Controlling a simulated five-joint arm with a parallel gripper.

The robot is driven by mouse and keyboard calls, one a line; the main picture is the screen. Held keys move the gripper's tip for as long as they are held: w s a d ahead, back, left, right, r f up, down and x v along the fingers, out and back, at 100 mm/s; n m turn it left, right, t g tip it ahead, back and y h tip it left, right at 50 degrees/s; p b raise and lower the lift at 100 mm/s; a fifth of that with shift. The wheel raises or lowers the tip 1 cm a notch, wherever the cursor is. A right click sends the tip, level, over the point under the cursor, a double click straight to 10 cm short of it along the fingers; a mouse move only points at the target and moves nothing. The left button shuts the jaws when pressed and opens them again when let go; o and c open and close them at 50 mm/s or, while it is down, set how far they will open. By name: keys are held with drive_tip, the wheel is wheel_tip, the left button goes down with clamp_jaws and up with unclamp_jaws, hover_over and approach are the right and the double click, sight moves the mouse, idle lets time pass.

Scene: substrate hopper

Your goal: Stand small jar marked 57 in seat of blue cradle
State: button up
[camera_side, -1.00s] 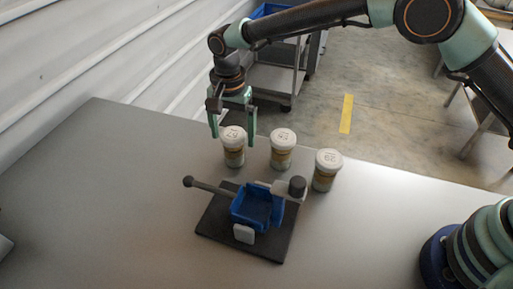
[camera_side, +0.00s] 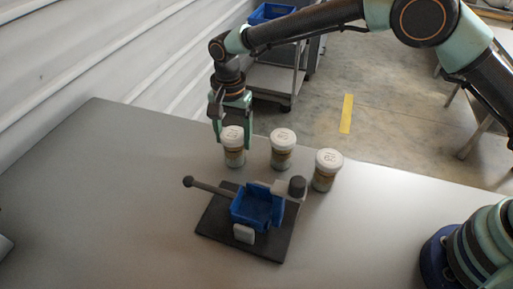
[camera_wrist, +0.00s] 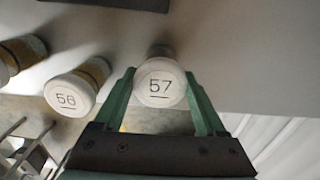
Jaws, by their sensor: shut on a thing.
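The small jar marked 57 (camera_wrist: 160,84) has a white lid and stands upright on the table. In the side view the same jar (camera_side: 233,147) is the leftmost of three, behind the blue cradle. My gripper (camera_side: 234,144) has come down around this jar and is shut on it, one green finger on each side; the fingers also show in the wrist view (camera_wrist: 162,98). The blue cradle (camera_side: 252,207) sits on a dark base plate (camera_side: 270,246), and its seat looks empty. A sliver of the dark base shows at the top of the wrist view.
A middle jar (camera_side: 282,149) and a right jar (camera_side: 326,169) stand close by; the wrist view shows a jar marked 56 or 58 (camera_wrist: 69,95). A rod with a ball end (camera_side: 189,182) sticks out left from the cradle. The table's left side is clear.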

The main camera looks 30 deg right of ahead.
drive_tip(key=shift+r, duration=2.55)
drive_tip(key=s+a+r+n, duration=0.1)
drive_tip(key=s+r+n, duration=0.35)
drive_tip(key=s, duration=0.35)
drive_tip(key=s+a+r+n, duration=0.25)
drive_tip(key=s+n, duration=0.25)
drive_tip(key=s, duration=0.4)
drive_tip(key=shift+m, duration=0.25)
drive_tip(key=shift+d+f, duration=0.15)
drive_tip(key=shift+f, duration=1.7)
drive_tip(key=shift+d+f, duration=0.15)
drive_tip(key=shift+f, duration=1.7)
drive_tip(key=shift+f, duration=0.35)
drive_tip(key=o, duration=1.1)
